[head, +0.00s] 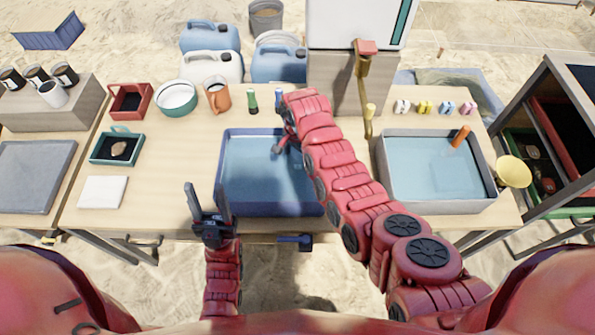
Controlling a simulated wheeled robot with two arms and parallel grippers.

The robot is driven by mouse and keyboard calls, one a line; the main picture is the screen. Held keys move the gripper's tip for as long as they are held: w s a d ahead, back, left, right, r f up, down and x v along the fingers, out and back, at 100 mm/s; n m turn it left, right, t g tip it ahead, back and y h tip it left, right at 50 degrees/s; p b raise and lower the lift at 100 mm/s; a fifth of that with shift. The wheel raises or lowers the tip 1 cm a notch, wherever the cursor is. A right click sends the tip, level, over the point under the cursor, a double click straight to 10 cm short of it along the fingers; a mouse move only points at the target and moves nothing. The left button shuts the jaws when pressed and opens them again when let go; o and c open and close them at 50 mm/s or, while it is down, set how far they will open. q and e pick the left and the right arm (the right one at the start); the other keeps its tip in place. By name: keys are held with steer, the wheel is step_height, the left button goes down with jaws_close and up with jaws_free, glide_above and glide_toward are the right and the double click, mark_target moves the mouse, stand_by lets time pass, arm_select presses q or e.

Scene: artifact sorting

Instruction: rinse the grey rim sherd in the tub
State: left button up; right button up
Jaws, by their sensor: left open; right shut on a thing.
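The blue tub (222,183) holds water and stands at the middle front of the table. My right arm reaches over its right side. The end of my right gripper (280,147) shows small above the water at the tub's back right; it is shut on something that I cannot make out. I cannot pick out the grey rim sherd. A brownish sherd (119,148) lies in a small teal tray (97,158) at the left. My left gripper (208,200) is open and empty, fingers up, at the tub's front left corner.
Small coloured tags line the back right.

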steer(key=shift+r+p, duration=0.8)
steer(key=shift+r, duration=1.2)
steer(key=shift+r+p, duration=0.65)
steer(key=shift+r, duration=1.95)
step_height(320, 180, up, 5)
steer(key=p, duration=0.3)
glide_above(297, 162)
steer(key=shift+b, duration=0.35)
